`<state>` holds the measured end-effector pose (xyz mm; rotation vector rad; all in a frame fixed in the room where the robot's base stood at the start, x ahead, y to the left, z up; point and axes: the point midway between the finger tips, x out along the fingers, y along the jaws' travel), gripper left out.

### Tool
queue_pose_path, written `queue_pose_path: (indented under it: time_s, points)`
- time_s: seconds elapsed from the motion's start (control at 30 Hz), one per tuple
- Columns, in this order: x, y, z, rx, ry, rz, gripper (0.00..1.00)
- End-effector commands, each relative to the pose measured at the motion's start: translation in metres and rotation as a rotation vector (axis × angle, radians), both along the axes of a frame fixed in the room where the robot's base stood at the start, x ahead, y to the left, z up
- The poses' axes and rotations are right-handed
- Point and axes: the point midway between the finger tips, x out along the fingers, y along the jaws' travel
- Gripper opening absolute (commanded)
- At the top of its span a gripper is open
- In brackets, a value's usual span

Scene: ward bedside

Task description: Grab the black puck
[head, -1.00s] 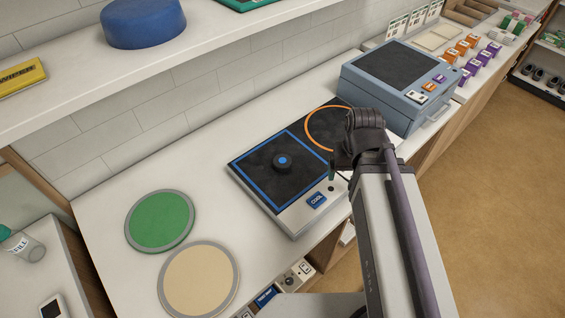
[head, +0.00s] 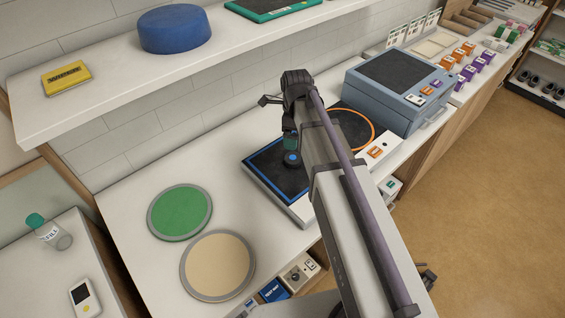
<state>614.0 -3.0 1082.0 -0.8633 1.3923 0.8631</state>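The black puck (head: 291,163), with a blue dot on top, sits inside the blue-outlined square on the dark top of a flat plate unit (head: 263,170). A small dark teal piece shows at my gripper's end. The fingers are too small and hidden to tell whether they are open or shut.
A green disc (head: 180,213) and a beige disc (head: 217,265) lie on the white counter to the left. A blue-grey box (head: 400,88) stands right of the plate unit. Above is a shelf with a blue round block (head: 175,29) and a yellow box (head: 66,78).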

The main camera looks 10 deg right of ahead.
Motion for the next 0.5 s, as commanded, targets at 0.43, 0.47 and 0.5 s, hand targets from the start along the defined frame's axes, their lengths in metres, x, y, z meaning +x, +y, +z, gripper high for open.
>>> queue_pose_path:
  time_s: [0.43,0.47,0.5]
  points:
    - [0.000,0.000,-0.060,0.000,0.000,-0.009,0.90]
    - [0.000,0.000,-0.061,0.000,0.000,-0.008,0.90]
    - [0.000,0.000,-0.060,0.000,0.000,-0.008,0.90]
